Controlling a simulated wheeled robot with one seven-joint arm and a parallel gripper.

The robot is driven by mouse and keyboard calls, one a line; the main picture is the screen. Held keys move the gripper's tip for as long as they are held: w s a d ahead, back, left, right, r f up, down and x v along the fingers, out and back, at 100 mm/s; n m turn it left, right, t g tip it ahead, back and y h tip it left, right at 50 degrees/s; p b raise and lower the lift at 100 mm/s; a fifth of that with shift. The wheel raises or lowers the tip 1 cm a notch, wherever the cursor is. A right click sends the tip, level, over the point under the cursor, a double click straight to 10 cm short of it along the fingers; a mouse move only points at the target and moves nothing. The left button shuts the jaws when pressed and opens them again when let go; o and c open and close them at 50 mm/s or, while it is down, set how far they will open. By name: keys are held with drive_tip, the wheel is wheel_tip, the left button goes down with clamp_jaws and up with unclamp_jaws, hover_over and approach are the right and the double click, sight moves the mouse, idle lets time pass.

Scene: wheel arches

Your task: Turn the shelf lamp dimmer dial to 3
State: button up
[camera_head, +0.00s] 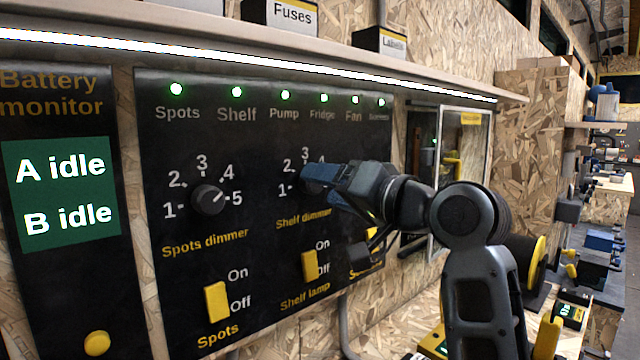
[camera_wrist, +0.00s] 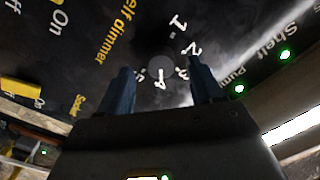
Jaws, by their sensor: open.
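The shelf dimmer dial is a small dark round knob on the black panel (camera_head: 250,130). In the head view my gripper (camera_head: 310,183) covers it, with only the 1, 2, 3 and part of the 4 showing around it. In the wrist view the dial (camera_wrist: 160,61) shows between the two blue fingertips, with its numbers around it. My gripper is open, one finger on each side of the dial, with gaps to both. I cannot tell whether the fingertips reach past the dial's face, nor which number its pointer marks.
The spots dimmer dial (camera_head: 208,200) is to the left. The yellow shelf lamp switch (camera_head: 309,266) and spots switch (camera_head: 216,302) sit below. A shelf with a bright light strip (camera_head: 250,62) juts out above the panel. Green lights line the panel's top.

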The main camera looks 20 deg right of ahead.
drive_tip(key=shift+x, duration=1.3)
drive_tip(key=shift+c, duration=0.4)
drive_tip(key=c, duration=1)
drive_tip(key=shift+n+b, duration=0.4)
drive_tip(key=shift+n, duration=4.4)
